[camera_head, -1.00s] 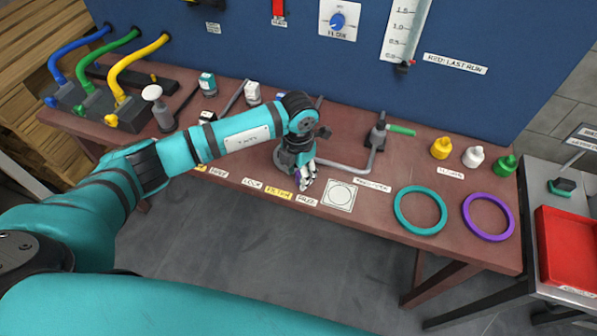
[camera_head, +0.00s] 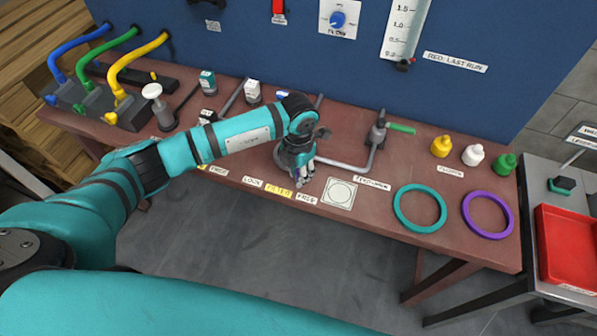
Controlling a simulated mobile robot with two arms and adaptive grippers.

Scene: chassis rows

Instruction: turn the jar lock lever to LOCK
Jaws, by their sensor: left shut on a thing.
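My left gripper (camera_head: 303,177) points down at the front of the table, just behind the small labels. It is shut on the jar lock lever, which is mostly hidden behind the fingers and wrist. A white LOCK label (camera_head: 253,182) lies to the left of the gripper. A yellow FILTER label (camera_head: 279,191) and a white FREE label (camera_head: 306,199) lie just in front of it. The jar base is largely covered by my left arm. My right gripper is not in view.
A green-handled valve (camera_head: 378,130) on a grey pipe stands right of the gripper. A teal ring (camera_head: 397,219) and a purple ring (camera_head: 467,222) lie at the front right. A red tray (camera_head: 570,245) is far right.

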